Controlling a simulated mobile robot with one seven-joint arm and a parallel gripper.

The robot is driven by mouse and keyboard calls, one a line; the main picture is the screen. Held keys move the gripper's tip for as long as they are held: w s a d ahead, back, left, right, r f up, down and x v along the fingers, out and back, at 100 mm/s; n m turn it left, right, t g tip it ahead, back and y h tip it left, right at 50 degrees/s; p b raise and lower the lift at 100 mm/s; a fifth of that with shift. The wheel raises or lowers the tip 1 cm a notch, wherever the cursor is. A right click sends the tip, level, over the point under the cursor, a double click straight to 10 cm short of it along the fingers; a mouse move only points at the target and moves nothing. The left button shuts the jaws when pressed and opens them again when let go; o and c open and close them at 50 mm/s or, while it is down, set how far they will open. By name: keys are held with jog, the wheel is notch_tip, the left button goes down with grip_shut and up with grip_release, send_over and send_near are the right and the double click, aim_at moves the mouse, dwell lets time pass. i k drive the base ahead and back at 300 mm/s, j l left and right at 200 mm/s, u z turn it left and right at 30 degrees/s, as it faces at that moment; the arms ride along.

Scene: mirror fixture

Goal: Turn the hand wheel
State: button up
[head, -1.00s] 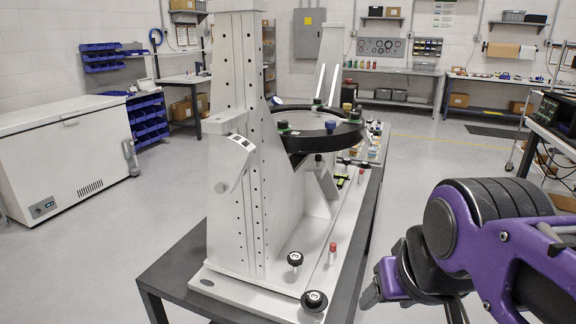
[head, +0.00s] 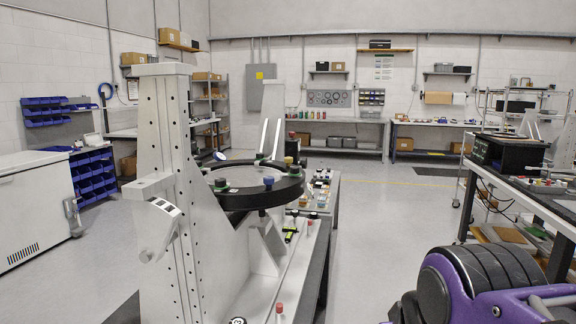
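The mirror fixture has a tall white perforated upright (head: 166,150) at left centre. A black ring (head: 250,196) with several coloured knobs lies roughly level against its right side. A white bracket (head: 158,228) sticks out at its left face. I cannot tell which round part is the hand wheel. My purple and black arm fills the lower right corner, apart from the fixture in the picture. My gripper's fingers are not seen.
A red-topped post (head: 279,309) stands near the fixture's front. A dark bench with a black instrument (head: 507,152) is at right. A white chest freezer (head: 30,205) is at left. The floor between fixture and right bench is clear.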

aim_at(304, 162)
jog(key=k, duration=0.55)
jog(key=k+j+u, duration=0.1)
jog(key=k+u, duration=0.15)
jog(key=k, duration=0.45)
jog(key=u, duration=1.35)
jog(key=l+u, duration=0.2)
jog(key=u, duration=0.2)
jog(key=l+u, duration=0.2)
jog(key=u, duration=0.15)
jog(key=l, duration=2.55)
